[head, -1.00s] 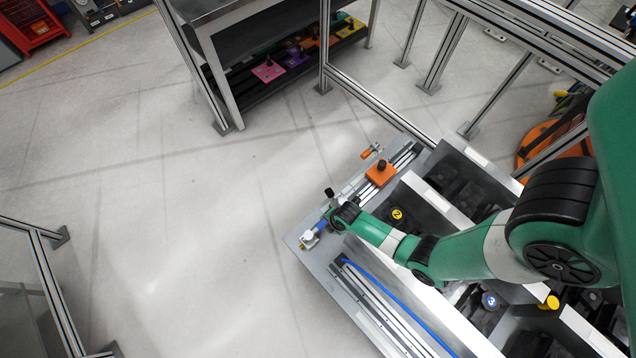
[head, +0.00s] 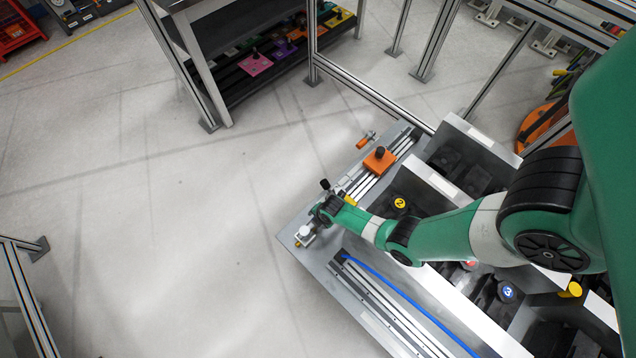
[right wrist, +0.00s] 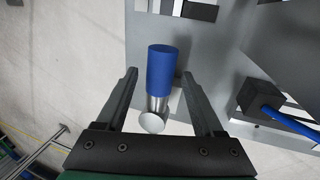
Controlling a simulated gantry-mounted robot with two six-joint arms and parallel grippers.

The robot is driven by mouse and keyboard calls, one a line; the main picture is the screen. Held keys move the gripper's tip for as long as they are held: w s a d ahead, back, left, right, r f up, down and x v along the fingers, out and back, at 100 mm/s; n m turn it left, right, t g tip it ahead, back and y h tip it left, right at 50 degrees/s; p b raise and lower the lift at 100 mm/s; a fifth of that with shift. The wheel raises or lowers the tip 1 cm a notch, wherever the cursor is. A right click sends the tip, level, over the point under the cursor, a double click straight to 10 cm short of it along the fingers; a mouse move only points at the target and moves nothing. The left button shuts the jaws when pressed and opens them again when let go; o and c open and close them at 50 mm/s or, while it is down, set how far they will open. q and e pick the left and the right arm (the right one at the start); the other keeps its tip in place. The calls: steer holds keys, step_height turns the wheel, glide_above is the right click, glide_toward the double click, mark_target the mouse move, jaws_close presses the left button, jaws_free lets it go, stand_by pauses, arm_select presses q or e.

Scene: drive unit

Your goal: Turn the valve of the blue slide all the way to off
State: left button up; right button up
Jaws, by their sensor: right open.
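The valve's blue cylindrical handle (right wrist: 162,68) shows in the right wrist view, on a metal stem with a round silver end (right wrist: 152,123). My right gripper (right wrist: 159,75) is open, with one finger on each side of the handle and visible gaps between. In the head view the valve's pale metal body (head: 305,235) sits at the near left corner of the drive unit. There my right gripper (head: 324,210) is over the handle and hides it. My left gripper is not in view.
A blue hose (head: 400,296) runs along the near rail. An orange block (head: 379,160) and an orange valve handle (head: 362,144) are farther back on the unit. Grey bins (head: 450,185) lie under my right arm. The floor left of the unit is clear.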

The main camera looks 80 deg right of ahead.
jaws_close()
stand_by(1.4)
